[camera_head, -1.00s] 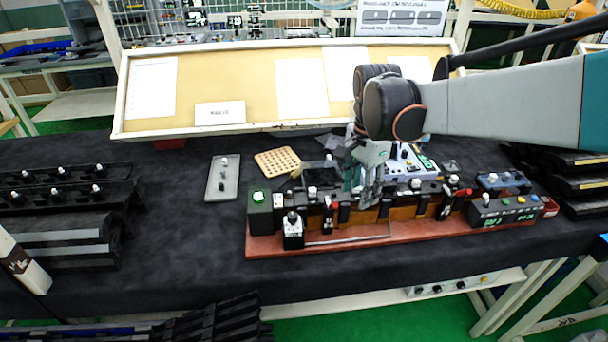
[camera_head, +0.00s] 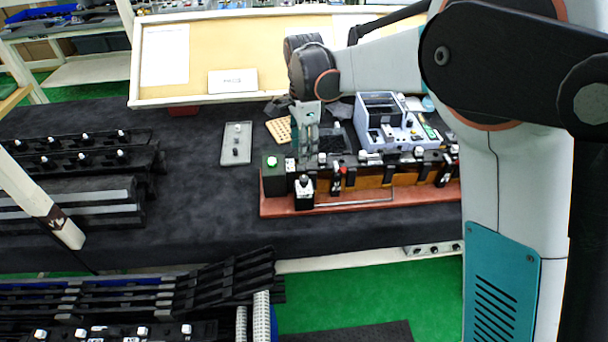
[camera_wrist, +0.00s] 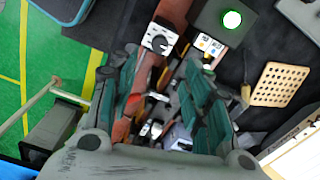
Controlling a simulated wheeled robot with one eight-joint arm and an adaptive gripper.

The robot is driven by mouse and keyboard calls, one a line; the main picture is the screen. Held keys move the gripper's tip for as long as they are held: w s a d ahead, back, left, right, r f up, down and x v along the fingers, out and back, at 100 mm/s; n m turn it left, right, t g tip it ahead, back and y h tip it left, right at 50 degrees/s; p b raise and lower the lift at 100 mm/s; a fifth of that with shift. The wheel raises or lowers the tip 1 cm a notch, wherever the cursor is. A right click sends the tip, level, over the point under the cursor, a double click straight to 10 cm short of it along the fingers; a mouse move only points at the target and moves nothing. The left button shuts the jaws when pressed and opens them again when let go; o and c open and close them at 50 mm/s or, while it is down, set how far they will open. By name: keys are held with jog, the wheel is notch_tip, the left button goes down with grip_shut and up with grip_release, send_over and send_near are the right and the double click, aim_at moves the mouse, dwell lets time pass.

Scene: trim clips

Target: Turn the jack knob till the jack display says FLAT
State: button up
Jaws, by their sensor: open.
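A black box with a white dial face and dark knob, likely the jack knob, stands at the left front of the red-brown fixture base (camera_head: 345,205). The knob (camera_wrist: 162,40) shows at top centre in the wrist view, and its box (camera_head: 303,196) in the head view. My gripper (camera_head: 306,148) is open above the fixture's left end, behind and above the box. Its fingers (camera_wrist: 162,95) are spread in the wrist view, apart from the knob. I cannot make out a readable jack display. The fixture's right end is hidden behind my arm.
A dark green box with a lit button (camera_head: 272,162) stands beside the knob box. A blue-grey machine (camera_head: 385,125) stands behind the fixture. A perforated tan block (camera_head: 279,129) and grey plate (camera_head: 237,144) lie left. The dark tabletop (camera_head: 200,215) at front left is clear.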

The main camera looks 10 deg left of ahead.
aim_at(304, 178)
notch_tip(304, 178, down, 11)
jog(key=shift+f+b, duration=0.1)
jog(key=shift+b, duration=0.7)
grip_shut()
